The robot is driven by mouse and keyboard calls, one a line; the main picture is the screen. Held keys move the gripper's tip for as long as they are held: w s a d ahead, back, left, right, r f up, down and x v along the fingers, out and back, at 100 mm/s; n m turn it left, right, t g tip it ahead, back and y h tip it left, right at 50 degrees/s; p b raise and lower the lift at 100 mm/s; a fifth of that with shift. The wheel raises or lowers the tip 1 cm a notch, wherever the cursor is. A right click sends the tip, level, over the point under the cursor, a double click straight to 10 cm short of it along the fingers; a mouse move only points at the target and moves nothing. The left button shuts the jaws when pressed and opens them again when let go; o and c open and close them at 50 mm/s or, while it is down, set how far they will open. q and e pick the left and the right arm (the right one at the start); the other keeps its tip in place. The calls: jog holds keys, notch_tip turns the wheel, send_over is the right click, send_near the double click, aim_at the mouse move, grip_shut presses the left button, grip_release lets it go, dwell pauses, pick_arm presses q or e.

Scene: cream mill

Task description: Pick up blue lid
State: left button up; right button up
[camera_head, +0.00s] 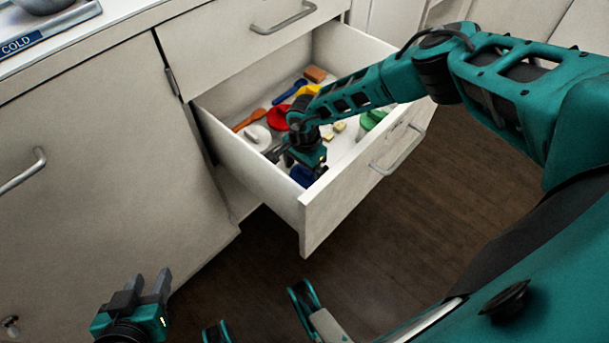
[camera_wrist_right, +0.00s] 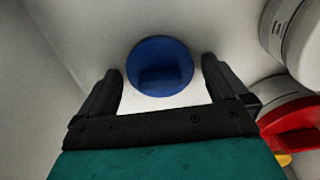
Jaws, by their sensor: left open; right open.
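The blue lid (camera_head: 302,176) lies on the floor of the open drawer, in its near corner, partly hidden by my right gripper in the head view. In the right wrist view the blue lid (camera_wrist_right: 160,52) is round, with a raised blue grip. My right gripper (camera_wrist_right: 161,70) is open, with one finger at each side of the lid; I cannot tell whether they touch it. In the head view my right gripper (camera_head: 295,163) is down inside the drawer. My left gripper (camera_head: 149,277) is open and empty, low in front of the cabinet.
The drawer (camera_head: 338,195) also holds a white lid (camera_head: 256,135), a red lid (camera_head: 278,118), a green item (camera_head: 371,119), a brown block (camera_head: 315,74) and utensils. Its walls stand close around my right gripper. The wooden floor (camera_head: 450,180) is clear.

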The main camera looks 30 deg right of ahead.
jog(key=c, duration=0.8)
jog(key=shift+r, duration=0.1)
jog(key=shift+c, duration=0.2)
